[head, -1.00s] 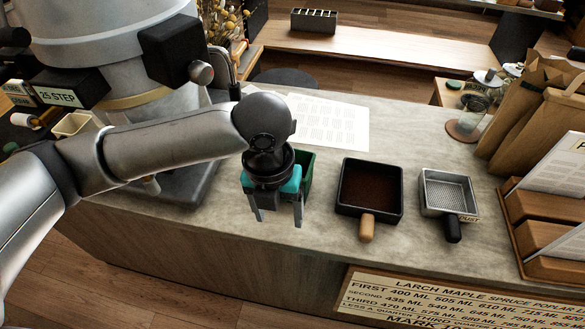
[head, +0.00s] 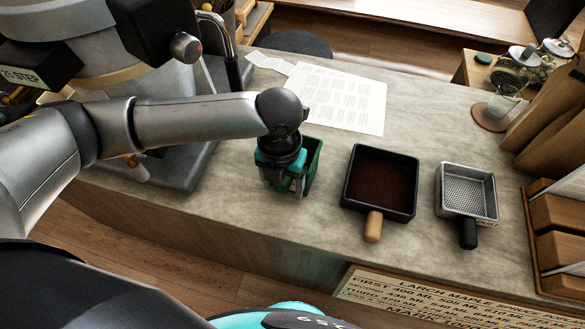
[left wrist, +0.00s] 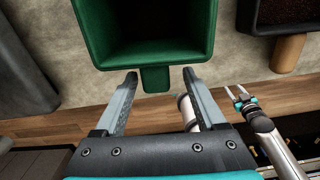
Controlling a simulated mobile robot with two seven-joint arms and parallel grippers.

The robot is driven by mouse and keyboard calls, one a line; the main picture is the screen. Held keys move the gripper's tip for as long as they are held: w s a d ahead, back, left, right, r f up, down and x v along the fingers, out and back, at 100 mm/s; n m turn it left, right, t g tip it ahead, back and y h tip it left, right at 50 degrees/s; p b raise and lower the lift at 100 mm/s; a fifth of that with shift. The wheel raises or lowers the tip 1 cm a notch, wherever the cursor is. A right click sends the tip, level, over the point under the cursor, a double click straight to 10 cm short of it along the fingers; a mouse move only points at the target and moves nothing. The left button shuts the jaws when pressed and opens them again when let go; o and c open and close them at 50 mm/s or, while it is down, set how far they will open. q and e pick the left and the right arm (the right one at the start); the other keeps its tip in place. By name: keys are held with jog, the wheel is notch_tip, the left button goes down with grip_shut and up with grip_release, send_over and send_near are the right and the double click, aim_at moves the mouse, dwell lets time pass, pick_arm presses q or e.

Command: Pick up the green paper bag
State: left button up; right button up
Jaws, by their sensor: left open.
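A green, open-topped square container (head: 313,165) stands on the counter, partly hidden behind my left gripper (head: 284,188). It looks like a rigid bin with a short handle rather than a paper bag. In the left wrist view the green container (left wrist: 92,30) fills the top, its inside dark. Its stubby green handle (left wrist: 155,79) lies between the fingertips of my open left gripper (left wrist: 159,76), with a gap on both sides. My right gripper (left wrist: 241,98) shows small and low in the left wrist view, its fingers apart and empty.
A black pan of dark grounds (head: 380,182) with a wooden handle stands to the right of the container. Beyond it is a metal sieve pan (head: 466,190). A printed sheet (head: 340,98) lies behind. A grey machine (head: 110,45) stands at left.

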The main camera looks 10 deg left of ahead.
aim_at(283, 201)
pick_arm(q)
jog(key=shift+w+a+f, duration=0.1)
jog(key=shift+w+f, duration=0.05)
jog(key=shift+f, duration=1.3)
jog(key=shift+w+a+f, duration=0.1)
jog(key=shift+w+f, duration=0.05)
jog(key=shift+f, duration=1.25)
grip_shut()
